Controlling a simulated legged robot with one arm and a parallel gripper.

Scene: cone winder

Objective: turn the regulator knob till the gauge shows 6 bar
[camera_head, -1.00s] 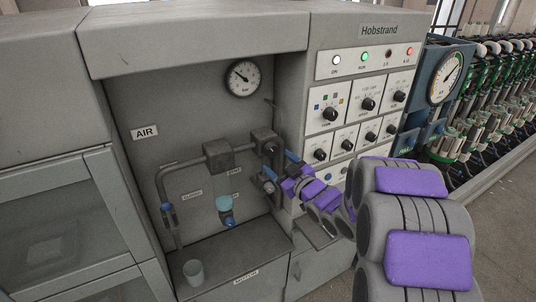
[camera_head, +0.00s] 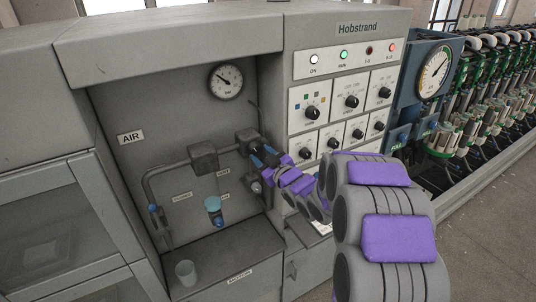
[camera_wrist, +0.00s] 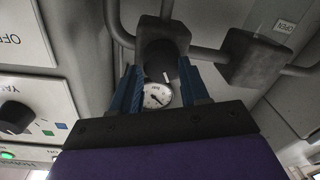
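The round white pressure gauge (camera_head: 226,80) is on the back panel of the air bay. Its needle points to the upper left; the numbers are too small to read. The gauge also shows in the wrist view (camera_wrist: 157,95), between my fingers. The dark regulator knob (camera_wrist: 168,68), with a white mark, sits under its pipe block at the upper middle of the wrist view. My gripper (camera_wrist: 158,83) is open, its blue fingers spread to the left and right of the knob. Contact cannot be told. In the head view my gripper (camera_head: 266,156) is at the regulator and partly hides it.
A grey pipe with a second block (camera_head: 204,157) runs left of the regulator.

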